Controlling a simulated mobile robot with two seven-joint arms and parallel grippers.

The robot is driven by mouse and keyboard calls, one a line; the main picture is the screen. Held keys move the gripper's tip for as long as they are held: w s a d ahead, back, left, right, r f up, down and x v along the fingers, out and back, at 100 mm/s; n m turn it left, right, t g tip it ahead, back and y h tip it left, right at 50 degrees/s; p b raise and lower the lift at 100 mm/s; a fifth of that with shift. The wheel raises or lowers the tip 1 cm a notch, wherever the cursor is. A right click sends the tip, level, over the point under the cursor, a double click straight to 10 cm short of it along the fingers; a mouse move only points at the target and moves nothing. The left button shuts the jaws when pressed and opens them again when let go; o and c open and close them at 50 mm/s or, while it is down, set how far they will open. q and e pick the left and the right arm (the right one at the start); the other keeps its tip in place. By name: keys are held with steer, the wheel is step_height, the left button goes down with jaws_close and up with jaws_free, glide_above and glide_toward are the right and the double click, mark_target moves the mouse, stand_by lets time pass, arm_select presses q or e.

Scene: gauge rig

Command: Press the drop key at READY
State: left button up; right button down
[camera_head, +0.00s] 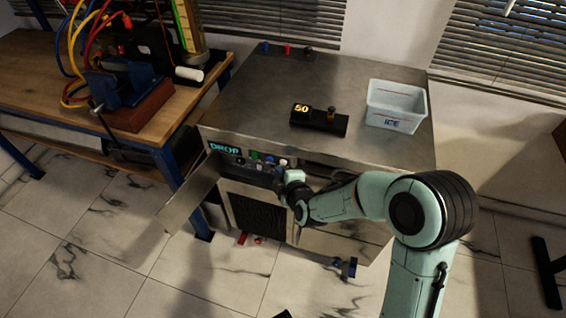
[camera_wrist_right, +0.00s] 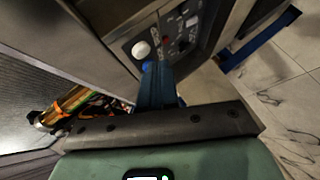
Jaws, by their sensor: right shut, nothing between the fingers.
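The front panel of a steel cabinet carries a lit display reading DROP (camera_head: 224,148). To its right are a dark knob (camera_head: 239,161), a green key (camera_head: 254,156), a blue key (camera_head: 269,159) and a white knob (camera_head: 282,162). I cannot read which one is the drop key, and the word READY is not legible. My right gripper (camera_head: 281,174) is shut and empty, close in front of the panel's right end. In the right wrist view its blue fingers (camera_wrist_right: 154,70) point at the panel just below the white knob (camera_wrist_right: 140,50); contact cannot be told. My left gripper is not in view.
A black block showing 50 (camera_head: 302,108) and a white ICE bin (camera_head: 397,104) stand on the steel top (camera_head: 255,90). An open cabinet door (camera_head: 190,200) juts out at left. A wooden bench (camera_head: 35,70) with hoses stands beyond it.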

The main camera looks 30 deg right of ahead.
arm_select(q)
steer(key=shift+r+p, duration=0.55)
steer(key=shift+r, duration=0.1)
arm_select(e)
steer(key=shift+s+a, duration=1.65)
steer(key=shift+a, duration=0.3)
